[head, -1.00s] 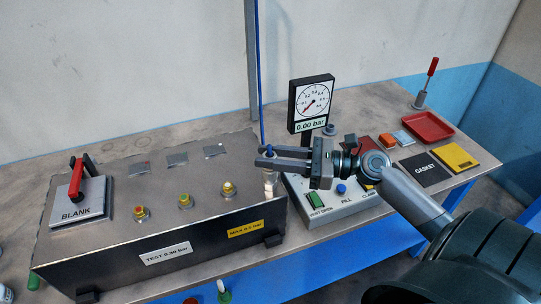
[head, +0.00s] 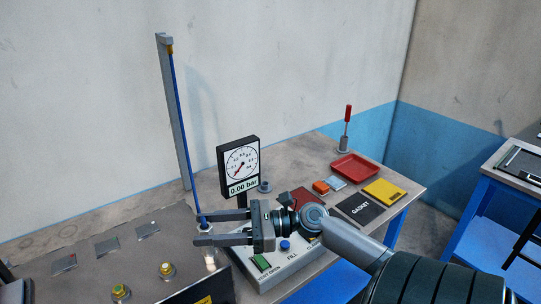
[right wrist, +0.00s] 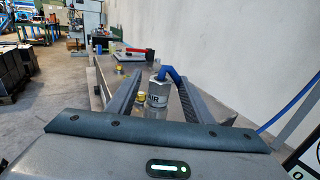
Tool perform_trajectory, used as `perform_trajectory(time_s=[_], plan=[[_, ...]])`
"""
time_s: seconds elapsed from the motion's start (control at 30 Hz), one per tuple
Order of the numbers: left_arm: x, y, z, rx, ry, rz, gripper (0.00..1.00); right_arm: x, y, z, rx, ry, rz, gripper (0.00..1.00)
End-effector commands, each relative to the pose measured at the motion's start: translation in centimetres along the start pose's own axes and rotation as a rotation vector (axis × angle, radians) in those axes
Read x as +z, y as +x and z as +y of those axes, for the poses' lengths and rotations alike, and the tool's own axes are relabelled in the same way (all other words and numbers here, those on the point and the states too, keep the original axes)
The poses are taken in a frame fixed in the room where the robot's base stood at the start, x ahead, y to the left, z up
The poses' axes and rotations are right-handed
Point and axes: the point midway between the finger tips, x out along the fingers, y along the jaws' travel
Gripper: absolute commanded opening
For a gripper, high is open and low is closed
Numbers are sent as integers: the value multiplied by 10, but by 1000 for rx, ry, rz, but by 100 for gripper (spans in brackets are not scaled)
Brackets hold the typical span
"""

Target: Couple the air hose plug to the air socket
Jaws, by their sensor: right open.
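The air hose plug is a grey metal cylinder lettered "AIR" (right wrist: 158,93) in the right wrist view, with the blue hose (right wrist: 174,75) bending from its top. My right gripper (head: 198,230) is open, with its two fingers on either side of the plug. In the head view the blue hose (head: 186,140) hangs from a tall post down to the fingers, and a pale, bright end (head: 210,258) shows below them. The air socket is not clearly visible, so I cannot tell whether the plug is seated in it. My left gripper is out of view.
A pressure gauge (head: 240,165) reading 0.00 bar stands behind the gripper. A control box with a green button (head: 261,262) and blue knob (head: 285,245) lies close by. Brass fittings (head: 166,270) stand on the test box. A red tray (head: 354,167) and yellow pad (head: 384,192) are at right.

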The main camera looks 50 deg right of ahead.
Motion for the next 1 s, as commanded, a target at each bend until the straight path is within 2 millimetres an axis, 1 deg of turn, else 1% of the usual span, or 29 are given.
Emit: perform_trajectory(time_s=[0.03, 0.17, 0.27, 0.7, 0.9, 1.0], plan=[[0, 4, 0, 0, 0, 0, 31, -3, -5, 0, -1, 0, 2, 47], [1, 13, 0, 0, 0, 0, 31, -4, -20, 1, 0, -2, 3, 47], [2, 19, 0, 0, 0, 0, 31, -5, -35, 0, -1, 0, 2, 47], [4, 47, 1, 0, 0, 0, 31, -4, -112, 0, -2, 0, 2, 47], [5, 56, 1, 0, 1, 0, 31, -3, -144, 0, -1, 0, 2, 47], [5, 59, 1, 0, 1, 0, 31, -3, -155, 0, -1, 0, 2, 47]])
